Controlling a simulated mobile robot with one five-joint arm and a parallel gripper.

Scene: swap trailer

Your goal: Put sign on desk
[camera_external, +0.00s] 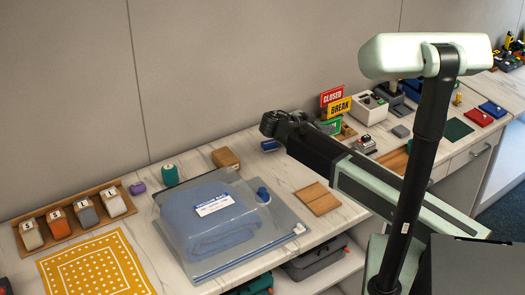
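Several small signs stand close together at the back of the desk (257,137), right of the picture's middle. A red sign (332,96) reads CLOSED, a yellow sign (340,107) reads BREAK, and part of a green sign (334,122) shows below them. My gripper (272,122) is above the desk, left of the signs and apart from them in the picture. It is dark and small here, and its fingers cannot be made out clearly. My arm hides what lies behind it, including part of the area below the signs.
A clear bag with a blue folded cloth (215,215) takes up the middle of the desk. A wooden block (225,158), a green jar (170,175) and a flat wooden piece (318,198) lie near it. A labelled rack (75,238) and yellow cloth (95,268) fill the left.

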